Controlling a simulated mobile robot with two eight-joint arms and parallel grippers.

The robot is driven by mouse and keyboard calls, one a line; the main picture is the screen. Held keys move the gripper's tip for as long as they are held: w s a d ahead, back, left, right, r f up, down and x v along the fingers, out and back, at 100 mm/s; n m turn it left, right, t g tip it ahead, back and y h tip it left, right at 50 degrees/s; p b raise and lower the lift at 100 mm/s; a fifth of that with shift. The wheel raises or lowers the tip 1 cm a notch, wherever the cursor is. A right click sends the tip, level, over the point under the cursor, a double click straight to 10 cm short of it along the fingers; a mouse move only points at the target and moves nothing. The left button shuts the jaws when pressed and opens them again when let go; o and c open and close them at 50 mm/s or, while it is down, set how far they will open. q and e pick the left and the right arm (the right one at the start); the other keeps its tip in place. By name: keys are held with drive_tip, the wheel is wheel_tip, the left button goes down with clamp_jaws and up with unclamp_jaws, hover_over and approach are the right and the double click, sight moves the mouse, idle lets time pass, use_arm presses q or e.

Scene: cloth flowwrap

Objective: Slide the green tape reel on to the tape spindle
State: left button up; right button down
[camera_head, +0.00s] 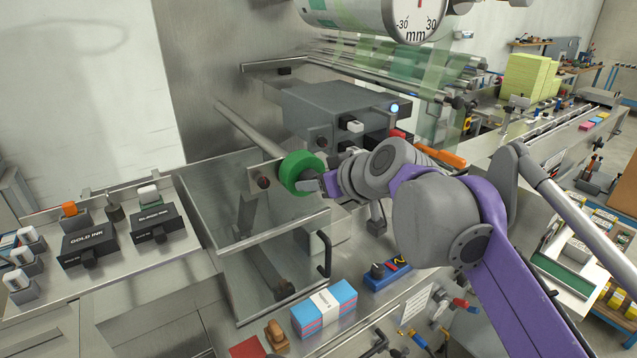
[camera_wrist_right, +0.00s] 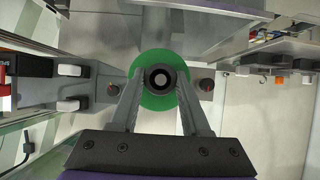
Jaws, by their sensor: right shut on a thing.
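The green tape reel (camera_head: 300,172) is upright in front of the machine's lower plate in the head view. In the right wrist view the reel (camera_wrist_right: 160,103) faces me, with a dark hub ring around a pale round centre. My right gripper (camera_head: 317,184) is shut on the reel, and its two fingers (camera_wrist_right: 160,80) lie on either side of the hub. A long grey rod (camera_head: 250,130) runs from the back panel to behind the reel. The tape spindle is not clearly told apart; I cannot tell whether the pale centre is its end. My left gripper is not in view.
A plate with dark knobs (camera_head: 263,181) is close beside the reel. A grey machine box (camera_head: 335,108) stands just above and behind. Black ink boxes (camera_head: 155,226) sit on the left tray. A blue-and-pink stack (camera_head: 343,296) lies on the lower table.

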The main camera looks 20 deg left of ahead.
drive_tip(key=shift+w+a, duration=0.1)
drive_tip(key=shift+a, duration=0.05)
idle(0.6)
drive_tip(key=shift+c, duration=1.4)
unclamp_jaws()
drive_tip(key=v, duration=1)
drive_tip(key=s+d+f+m+h, duration=0.3)
drive_tip(key=s+d+f, duration=0.2)
drive_tip(key=d+f, duration=0.4)
drive_tip(key=s+d+f+m+h, duration=0.3)
drive_tip(key=d+f, duration=0.7)
drive_tip(key=f, duration=0.6)
drive_tip(key=s+d+f+m+g+h, duration=0.1)
drive_tip(key=s+d+f+m+h, duration=0.2)
drive_tip(key=s+d+f, duration=0.4)
drive_tip(key=d+f+m, duration=0.1)
drive_tip(key=d+f, duration=0.2)
drive_tip(key=f, duration=0.2)
drive_tip(key=shift+s+d+f, duration=0.15)
drive_tip(key=shift+s+f, duration=0.05)
drive_tip(key=shift+s, duration=0.05)
